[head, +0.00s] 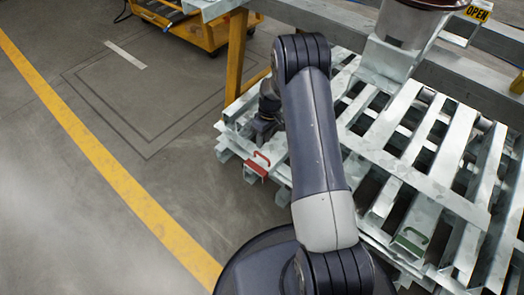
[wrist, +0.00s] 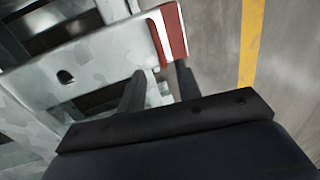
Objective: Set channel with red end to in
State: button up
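The channel with the red end (head: 256,168) is at the left front corner of the metal frame in the head view. Its red end plate carries a red loop handle and sticks out past the slats. In the wrist view the red end (wrist: 174,34) is at top centre, on a pale metal channel (wrist: 115,45). My gripper (head: 265,135) hangs just behind the red end in the head view. In the wrist view my gripper (wrist: 159,72) has its two dark fingers apart, with pale metal visible between them. Whether they touch the channel I cannot tell.
A green end with a handle (head: 410,239) is at the frame's front right. Galvanized slats (head: 440,185) fill the right side. A yellow post (head: 236,58) stands behind my gripper. The floor left of the frame is clear.

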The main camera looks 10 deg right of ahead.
aim_at(262, 150)
jog(key=f, duration=0.2)
jog(key=f+b, duration=0.1)
jog(key=f, duration=0.1)
jog(key=a+f, duration=0.1)
jog(key=f, duration=0.1)
jog(key=shift+s+b, duration=0.3)
jog(key=shift+s, duration=0.05)
jog(key=shift+c, duration=0.3)
grip_shut()
